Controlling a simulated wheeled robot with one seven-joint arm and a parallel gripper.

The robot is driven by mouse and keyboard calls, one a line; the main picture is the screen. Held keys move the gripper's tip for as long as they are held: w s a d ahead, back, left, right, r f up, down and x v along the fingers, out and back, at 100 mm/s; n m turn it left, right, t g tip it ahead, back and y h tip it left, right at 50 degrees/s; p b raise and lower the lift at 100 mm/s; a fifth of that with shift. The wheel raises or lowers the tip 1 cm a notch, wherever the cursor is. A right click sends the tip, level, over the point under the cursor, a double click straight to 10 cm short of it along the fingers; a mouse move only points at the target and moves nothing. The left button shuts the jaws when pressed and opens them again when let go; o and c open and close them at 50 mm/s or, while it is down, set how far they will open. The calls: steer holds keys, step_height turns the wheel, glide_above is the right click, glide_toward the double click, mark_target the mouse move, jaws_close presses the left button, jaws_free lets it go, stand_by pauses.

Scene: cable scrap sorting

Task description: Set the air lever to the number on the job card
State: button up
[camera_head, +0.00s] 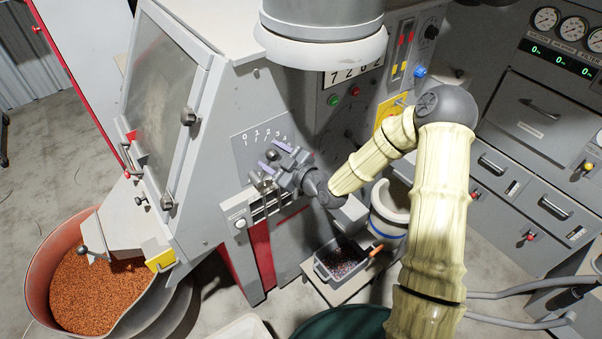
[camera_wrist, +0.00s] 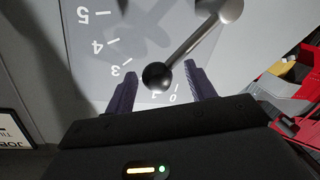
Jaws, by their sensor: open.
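The air lever (camera_wrist: 190,45) is a grey rod with a dark ball knob (camera_wrist: 157,76); its pivot is at the upper right of the wrist view. The numbered scale plate (camera_wrist: 135,20) lies behind it and also shows in the head view (camera_head: 242,148). The 5, 4, 3, 1 and 0 are visible; the 2 is hidden. The knob is near the low end; its exact number is unclear. My gripper (camera_wrist: 160,72) is open, a finger on each side of the knob; contact is unclear. In the head view my gripper (camera_head: 273,157) is at the plate. A card lettered "JOB" (camera_wrist: 14,142) is cut off; no number shows.
Left of the scale is a sloped window hatch (camera_head: 165,105) with handles. A red tub of copper-coloured granules (camera_head: 100,290) stands below it. A small dark tray (camera_head: 342,262) sits below my arm. Grey cabinets (camera_head: 535,120) stand at the right.

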steer(key=p+v, duration=0.2)
steer(key=v, duration=1.4)
steer(key=shift+f+p, duration=0.15)
steer(key=shift+p, duration=0.15)
steer(key=shift+s+f, duration=0.1)
steer(key=shift+s, duration=0.05)
steer(key=s+d+f+m+g+h+b, duration=0.2)
steer(key=d+f+m+g+h, duration=0.3)
steer(key=h, duration=0.4)
steer(key=s+d+r+m+g+h+b, duration=0.1)
steer(key=s+d+r+m+g+h, duration=0.1)
steer(key=s+r+m, duration=0.5)
steer(key=s+d+m+g, duration=0.1)
steer(key=s+g, duration=0.1)
steer(key=s, duration=0.2)
steer(key=shift+d+r+m+h, duration=0.2)
steer(key=shift+d+m+h, duration=0.1)
steer(key=shift+d+m, duration=0.1)
